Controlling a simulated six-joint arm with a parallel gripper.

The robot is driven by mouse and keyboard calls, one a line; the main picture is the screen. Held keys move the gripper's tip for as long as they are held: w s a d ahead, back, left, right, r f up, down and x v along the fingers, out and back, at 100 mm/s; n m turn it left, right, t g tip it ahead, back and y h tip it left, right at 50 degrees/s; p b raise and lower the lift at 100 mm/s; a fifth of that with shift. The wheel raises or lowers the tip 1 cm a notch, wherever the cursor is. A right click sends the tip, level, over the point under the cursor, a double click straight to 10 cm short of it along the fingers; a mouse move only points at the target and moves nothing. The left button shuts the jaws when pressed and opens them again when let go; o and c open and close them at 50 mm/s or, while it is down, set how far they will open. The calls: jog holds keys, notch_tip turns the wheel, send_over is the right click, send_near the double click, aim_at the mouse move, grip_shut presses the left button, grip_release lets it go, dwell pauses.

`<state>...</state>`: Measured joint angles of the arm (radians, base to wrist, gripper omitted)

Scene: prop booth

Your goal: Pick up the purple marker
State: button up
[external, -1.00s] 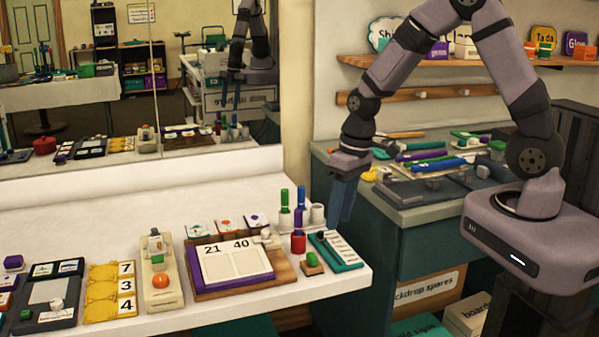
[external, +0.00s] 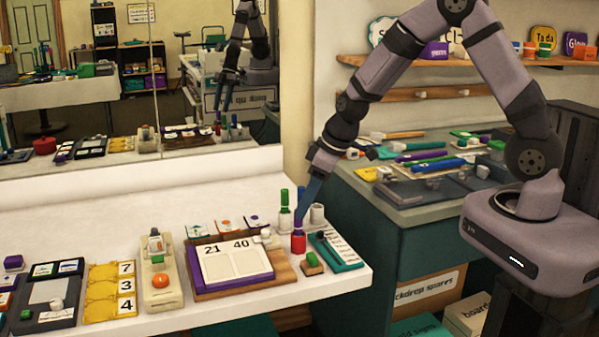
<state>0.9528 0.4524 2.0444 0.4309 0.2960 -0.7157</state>
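The purple marker (external: 298,222) stands upright in a red cup (external: 298,243) near the right end of the white counter; only its upper part shows above the rim. My gripper (external: 303,210) points down and to the left, its blue fingers right at the marker's top in the picture. I cannot tell whether they touch it. The fingers overlap in this view, so their opening does not show.
A green marker (external: 284,205) stands in a white cup left of my gripper, and another white cup (external: 317,213) is to the right. A teal tray (external: 338,253) and a small green-topped block (external: 311,262) lie in front. A purple board (external: 232,268) is at left.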

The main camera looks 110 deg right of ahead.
aim_at(299, 226)
jog(key=shift+p+x, duration=0.3)
jog(key=shift+x, duration=2.35)
jog(key=shift+a, duration=0.15)
jog(key=shift+c, duration=0.5)
grip_shut()
